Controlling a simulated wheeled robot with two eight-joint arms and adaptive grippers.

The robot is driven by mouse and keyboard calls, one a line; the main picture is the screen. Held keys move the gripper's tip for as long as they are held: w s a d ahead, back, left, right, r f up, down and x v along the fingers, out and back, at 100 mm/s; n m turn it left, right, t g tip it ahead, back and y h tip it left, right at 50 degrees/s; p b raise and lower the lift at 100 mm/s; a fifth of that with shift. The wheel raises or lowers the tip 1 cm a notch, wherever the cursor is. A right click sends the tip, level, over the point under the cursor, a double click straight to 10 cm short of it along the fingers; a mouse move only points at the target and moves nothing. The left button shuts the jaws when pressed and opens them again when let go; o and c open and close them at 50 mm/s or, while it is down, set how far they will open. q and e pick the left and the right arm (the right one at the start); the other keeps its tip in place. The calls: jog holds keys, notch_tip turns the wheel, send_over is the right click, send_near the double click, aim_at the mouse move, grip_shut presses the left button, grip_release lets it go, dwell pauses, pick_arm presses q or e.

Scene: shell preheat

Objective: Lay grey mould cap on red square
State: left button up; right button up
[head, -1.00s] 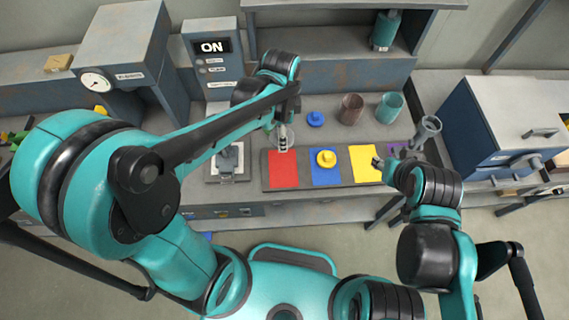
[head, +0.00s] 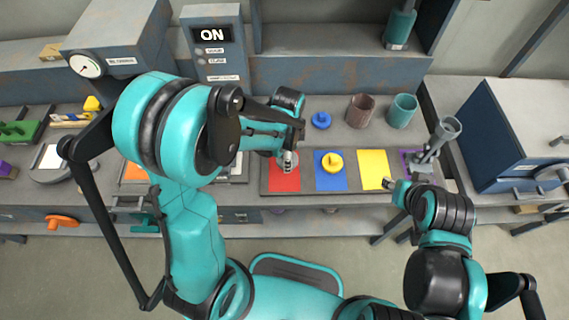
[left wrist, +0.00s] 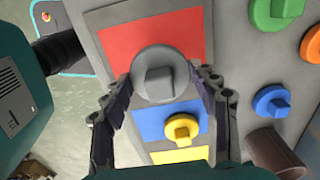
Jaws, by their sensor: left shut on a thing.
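The grey mould cap (left wrist: 160,75) is a round disc with a raised grip block. My left gripper (left wrist: 165,85) is shut on it, one finger on each side. In the left wrist view the cap covers the lower middle of the red square (left wrist: 140,35), near the blue square. In the head view my left gripper (head: 290,162) is over the upper part of the red square (head: 285,183). I cannot tell whether the cap touches the square. My right gripper (head: 390,184) is by the yellow square's right edge; its fingers are too small to read.
A yellow cap (head: 333,162) sits on the blue square (head: 331,183). The yellow square (head: 373,165) is bare. Behind stand a blue cap (head: 320,120), a brown cup (head: 360,111) and a teal cup (head: 402,110). A grey funnel-topped stand (head: 440,140) is at the right.

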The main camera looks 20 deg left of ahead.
pick_arm(q)
jog(key=shift+w+a+f, duration=0.15)
jog(key=shift+a+f, duration=0.3)
jog(key=shift+a, duration=0.1)
jog(key=shift+f+b, duration=0.85)
jog(key=shift+f, duration=1.05)
jog(key=shift+f, duration=0.15)
jog(key=o, duration=1.1)
jog(key=shift+o, duration=0.2)
